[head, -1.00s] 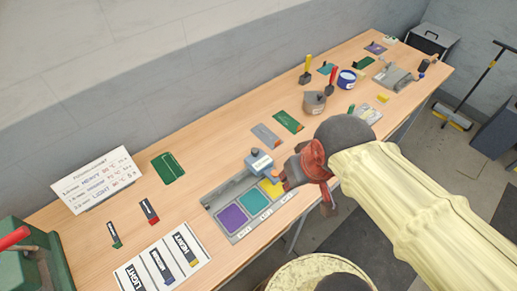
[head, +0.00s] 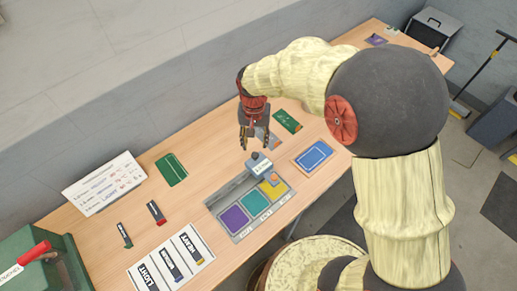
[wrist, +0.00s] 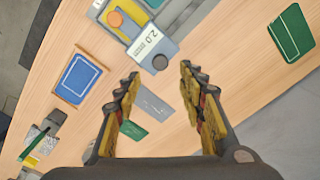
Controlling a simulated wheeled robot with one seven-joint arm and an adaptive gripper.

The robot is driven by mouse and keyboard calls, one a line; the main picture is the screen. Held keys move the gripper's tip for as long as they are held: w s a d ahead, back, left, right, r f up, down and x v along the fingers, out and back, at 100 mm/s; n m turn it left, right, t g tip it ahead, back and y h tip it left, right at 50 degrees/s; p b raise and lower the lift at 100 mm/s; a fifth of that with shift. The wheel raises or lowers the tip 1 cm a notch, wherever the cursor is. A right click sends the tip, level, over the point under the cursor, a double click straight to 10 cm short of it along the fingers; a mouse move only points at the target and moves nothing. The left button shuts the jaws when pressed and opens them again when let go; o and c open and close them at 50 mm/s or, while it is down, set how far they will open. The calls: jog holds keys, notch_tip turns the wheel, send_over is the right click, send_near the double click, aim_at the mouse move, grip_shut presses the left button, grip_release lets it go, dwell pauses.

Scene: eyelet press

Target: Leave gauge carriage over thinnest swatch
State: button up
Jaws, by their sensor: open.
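The gauge carriage (head: 262,167) is a blue-grey block with a dark knob, standing at the right end of the grey gauge rail, by the yellow swatch (head: 272,189). In the wrist view the carriage (wrist: 150,43) shows a display that appears to read 2.0. The teal swatch (head: 254,202) and purple swatch (head: 235,217) lie to its left in the same grey tray (head: 243,236). An orange disc (wrist: 115,18) sits beside the display. My gripper (head: 252,146) is open and empty, above and just behind the carriage, apart from it. Swatch thickness cannot be judged by eye.
A white sign (head: 103,183) lists HEAVY and LIGHT settings. A labelled white board (head: 171,263) lies at the front left, near a green press (head: 35,262). A blue card (head: 314,155) and green cards (head: 171,170) lie around.

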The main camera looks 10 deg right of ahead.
aim_at(255, 154)
notch_tip(255, 154, down, 8)
jog(key=shift+r, duration=0.2)
jog(key=c, duration=0.3)
jog(key=shift+w, duration=0.1)
grip_shut()
dwell(0.7)
